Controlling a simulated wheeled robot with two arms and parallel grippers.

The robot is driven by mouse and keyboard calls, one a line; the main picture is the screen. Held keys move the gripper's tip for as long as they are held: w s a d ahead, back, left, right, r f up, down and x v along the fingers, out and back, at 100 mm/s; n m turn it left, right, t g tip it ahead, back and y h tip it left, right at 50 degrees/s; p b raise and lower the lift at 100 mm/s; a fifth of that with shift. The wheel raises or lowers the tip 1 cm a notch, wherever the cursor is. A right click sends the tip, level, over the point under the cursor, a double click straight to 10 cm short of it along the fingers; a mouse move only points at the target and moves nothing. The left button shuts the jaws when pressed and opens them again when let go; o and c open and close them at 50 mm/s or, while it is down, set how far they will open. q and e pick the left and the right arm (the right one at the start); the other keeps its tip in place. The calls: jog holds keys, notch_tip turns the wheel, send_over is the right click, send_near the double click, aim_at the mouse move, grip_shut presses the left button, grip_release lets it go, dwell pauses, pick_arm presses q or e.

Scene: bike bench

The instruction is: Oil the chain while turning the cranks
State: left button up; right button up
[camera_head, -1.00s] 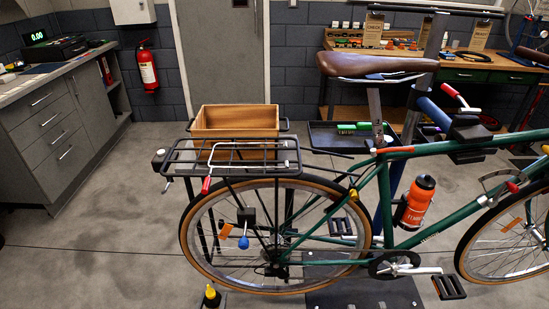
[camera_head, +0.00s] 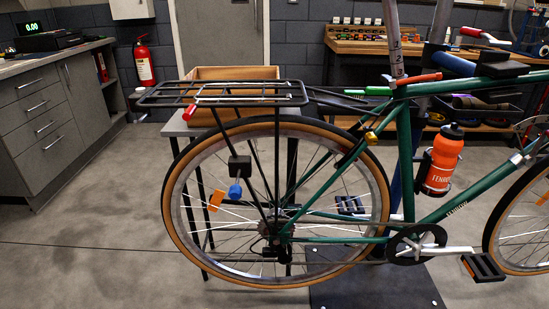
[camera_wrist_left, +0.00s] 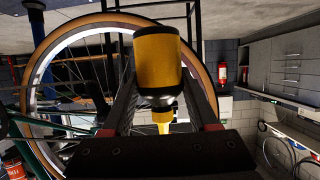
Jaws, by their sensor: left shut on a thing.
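The green bicycle (camera_head: 345,190) stands side-on. Its rear wheel (camera_head: 385,185) fills the middle of the head view. The cranks (camera_head: 425,248) sit at the chainring, with one pedal (camera_head: 483,267) out to the right. The chain (camera_head: 340,257) runs from the chainring to the rear hub as a thin dark line. In the left wrist view, my left gripper (camera_wrist_left: 158,80) is shut on a yellow bottle (camera_wrist_left: 158,58) with a dark band and a yellow nozzle. The wheel shows behind it in that view. Neither gripper shows in the head view, and my right gripper is unseen.
A black rear rack (camera_head: 222,95) juts out over the wheel, with a wooden box (camera_head: 235,73) behind it. An orange bottle (camera_head: 442,160) sits on the frame. A dark base plate (camera_head: 375,290) lies below the cranks. The floor at left is open, before grey cabinets (camera_head: 60,130).

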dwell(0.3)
